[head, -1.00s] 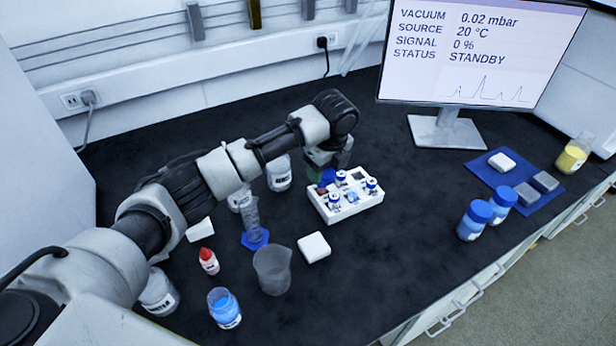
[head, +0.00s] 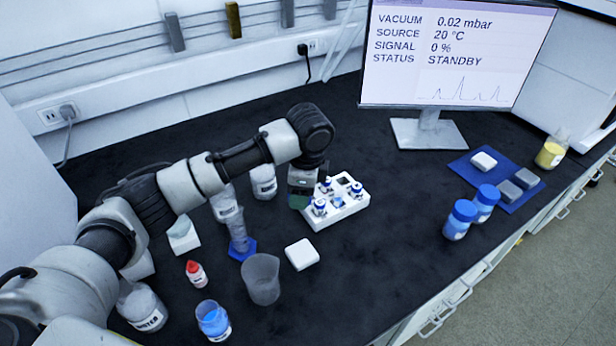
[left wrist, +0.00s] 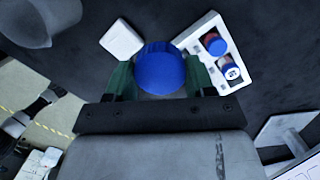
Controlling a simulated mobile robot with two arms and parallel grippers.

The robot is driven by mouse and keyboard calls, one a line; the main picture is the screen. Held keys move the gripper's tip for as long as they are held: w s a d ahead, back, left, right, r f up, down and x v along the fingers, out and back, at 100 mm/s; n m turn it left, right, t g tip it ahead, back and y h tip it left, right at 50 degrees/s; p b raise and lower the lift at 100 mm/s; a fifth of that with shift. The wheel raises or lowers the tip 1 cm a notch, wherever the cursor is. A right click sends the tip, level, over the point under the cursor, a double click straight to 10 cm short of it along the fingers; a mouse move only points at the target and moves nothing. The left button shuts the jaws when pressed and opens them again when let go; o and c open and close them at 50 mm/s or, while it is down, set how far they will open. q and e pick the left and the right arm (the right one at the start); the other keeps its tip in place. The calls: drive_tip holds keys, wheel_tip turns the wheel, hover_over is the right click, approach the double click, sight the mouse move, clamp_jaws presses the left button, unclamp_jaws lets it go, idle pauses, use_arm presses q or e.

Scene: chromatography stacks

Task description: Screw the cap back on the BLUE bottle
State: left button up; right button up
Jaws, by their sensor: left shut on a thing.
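My left gripper (head: 300,202) is above the bench at the left end of the white vial rack. In the left wrist view its green fingers (left wrist: 155,80) are shut on a round blue cap (left wrist: 159,66). The cap is hidden behind the gripper in the head view. An open bottle with blue contents (head: 213,321) stands uncapped at the front left of the bench, well apart from the gripper. It is not seen in the left wrist view.
The white rack (head: 348,207) holds several vials. A clear beaker (head: 262,280), a white block (head: 302,254), a red-capped dropper bottle (head: 196,274) and a cylinder (head: 238,235) stand around the blue bottle. Two blue-capped bottles (head: 459,221) (head: 485,204) stand at right, near the front edge.

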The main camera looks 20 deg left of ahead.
use_arm(q)
drive_tip(key=s+a+r+n+g+h, duration=0.1)
drive_tip(key=s+a+n, duration=0.1)
drive_tip(key=s+n, duration=1.3)
drive_tip(key=shift+s, duration=0.7)
